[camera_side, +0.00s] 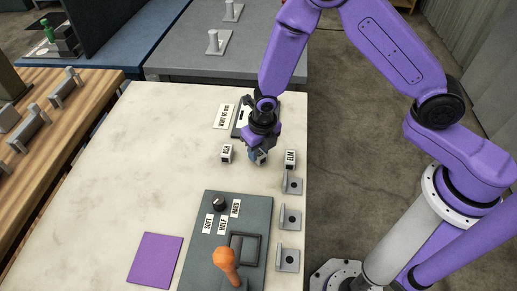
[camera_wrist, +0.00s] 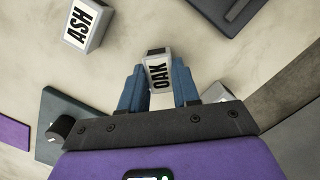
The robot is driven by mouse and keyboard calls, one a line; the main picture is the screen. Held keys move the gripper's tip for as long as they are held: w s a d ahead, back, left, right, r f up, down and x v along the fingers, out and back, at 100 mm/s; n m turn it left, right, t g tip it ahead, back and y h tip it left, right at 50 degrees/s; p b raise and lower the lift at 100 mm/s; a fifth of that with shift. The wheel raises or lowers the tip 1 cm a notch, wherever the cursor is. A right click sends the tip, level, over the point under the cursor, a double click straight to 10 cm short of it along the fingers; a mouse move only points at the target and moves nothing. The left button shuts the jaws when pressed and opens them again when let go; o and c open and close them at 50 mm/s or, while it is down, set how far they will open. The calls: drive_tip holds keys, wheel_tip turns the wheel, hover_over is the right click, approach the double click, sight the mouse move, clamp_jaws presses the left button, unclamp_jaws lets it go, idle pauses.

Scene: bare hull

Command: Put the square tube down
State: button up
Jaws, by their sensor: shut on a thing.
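My gripper (camera_side: 258,157) hangs low over the pale table, between the block labelled ASH (camera_side: 227,153) and the block labelled ELM (camera_side: 290,158). In the wrist view, its blue fingers (camera_wrist: 158,90) are shut on a grey square tube (camera_wrist: 155,53) with a white label reading OAK. The tube's label faces the camera, and the fingers cover its sides. In the side view, the tube is mostly hidden by the fingers, and I cannot tell whether it touches the table. The ASH block also shows in the wrist view (camera_wrist: 86,25), apart from my gripper.
Grey brackets (camera_side: 289,220) line the table's right edge. A dark panel (camera_side: 203,270) with a black knob (camera_side: 219,203) and an orange-handled lever (camera_side: 227,262) stands in front. A purple square (camera_side: 155,260) lies left of it. The table's left middle is clear.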

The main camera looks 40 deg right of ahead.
sight(262, 156)
drive_tip(key=shift+f, duration=0.15)
drive_tip(key=o, duration=1)
wheel_tip(262, 156, up, 12)
drive_tip(key=s, duration=0.1)
drive_tip(key=s+d+r+m, duration=0.3)
drive_tip(key=s+d+m, duration=0.1)
drive_tip(key=s+m, duration=0.3)
drive_tip(key=s+d+r+m, duration=0.4)
drive_tip(key=s+m, duration=0.4)
drive_tip(key=s, duration=0.2)
drive_tip(key=s+d+r+m+g, duration=0.1)
drive_tip(key=s+d+r+m, duration=0.3)
drive_tip(key=s+d+m, duration=0.2)
drive_tip(key=shift+s+m, duration=1.2)
drive_tip(key=shift+s, duration=0.05)
